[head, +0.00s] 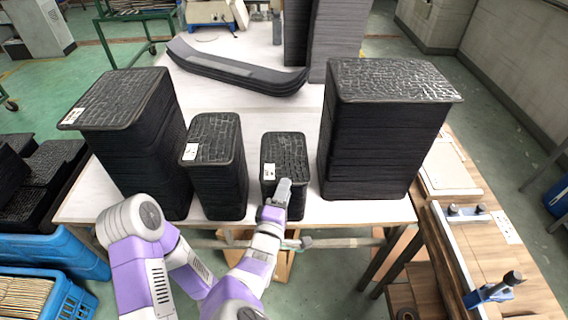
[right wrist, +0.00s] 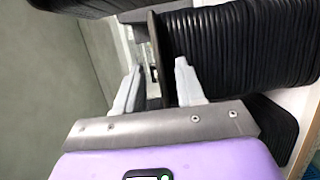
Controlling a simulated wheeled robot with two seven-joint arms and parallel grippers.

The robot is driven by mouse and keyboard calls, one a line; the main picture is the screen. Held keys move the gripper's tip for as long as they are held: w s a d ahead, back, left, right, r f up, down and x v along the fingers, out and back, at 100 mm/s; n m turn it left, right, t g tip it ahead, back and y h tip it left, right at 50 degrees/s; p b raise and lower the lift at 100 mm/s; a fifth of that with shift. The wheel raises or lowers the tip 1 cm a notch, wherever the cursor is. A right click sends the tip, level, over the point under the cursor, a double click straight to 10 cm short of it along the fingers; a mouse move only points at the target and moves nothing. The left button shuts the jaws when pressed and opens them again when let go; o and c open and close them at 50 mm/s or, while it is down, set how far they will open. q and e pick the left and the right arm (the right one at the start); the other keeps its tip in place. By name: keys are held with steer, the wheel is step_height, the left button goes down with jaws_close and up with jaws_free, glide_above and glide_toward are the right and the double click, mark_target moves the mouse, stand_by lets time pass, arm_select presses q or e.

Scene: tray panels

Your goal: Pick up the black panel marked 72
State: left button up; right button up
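Several stacks of black panels stand on a white table. The small stack (head: 283,160) in the middle has a white label (head: 269,172) on its top near the front; its number is too small to read. Labels also show on the narrow stack (head: 216,170) to its left and the large left stack (head: 130,120); I cannot tell which reads 72. My right gripper (head: 284,188) is at the front edge of the small stack. In the right wrist view its fingers (right wrist: 155,85) are apart, with a thin black panel edge (right wrist: 158,50) between them. My left gripper is out of view.
A tall stack (head: 385,130) stands close on the right. Curved black panels (head: 235,70) lie behind on the white table (head: 270,110). A wooden bench (head: 480,235) with a tool is at the right; blue crates (head: 60,255) are at the left.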

steer(key=shift+x, duration=0.9)
jaws_close()
